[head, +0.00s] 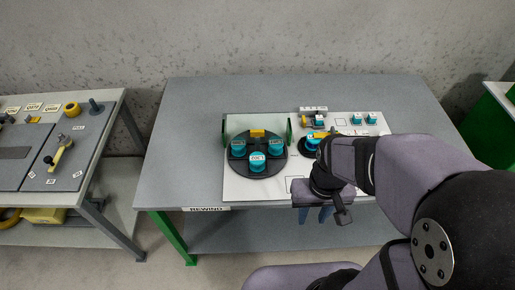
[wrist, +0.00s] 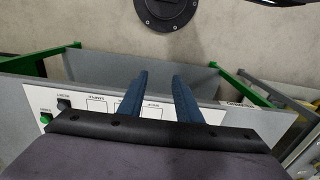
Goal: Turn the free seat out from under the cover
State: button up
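A dark round turntable (head: 258,168) lies on the white board in the head view. My gripper (head: 314,214) is at the table's front edge, right of and nearer than the turntable, touching nothing visible. Its two blue fingers also show in the wrist view (wrist: 160,76), apart with nothing between them.
More teal pieces (head: 356,119) sit at the board's back right. Another teal part (head: 312,143) is partly hidden by my arm. The grey table (head: 185,140) is clear at the left. A side bench (head: 95,150) stands further left.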

jog(key=o, duration=0.6)
jog(key=shift+c, duration=0.2)
jog(key=shift+o, duration=0.4)
jog(key=shift+a+r, duration=0.2)
jog(key=shift+r, duration=0.05)
jog(key=w+a+f+n+h+p, duration=0.1)
jog(key=w+a+f+n+p, duration=0.3)
jog(key=w+a, duration=0.55)
jog(key=w+a+r+m+t, duration=0.1)
jog(key=w+r+m+t, duration=0.1)
jog(key=w, duration=0.7)
jog(key=w+a+r+m+t+y, duration=0.1)
jog(key=w+r, duration=0.4)
jog(key=w, duration=0.5)
jog(key=shift+w+a+m+t, duration=0.3)
jog(key=shift+m+t, duration=0.2)
jog(key=shift+t, duration=0.3)
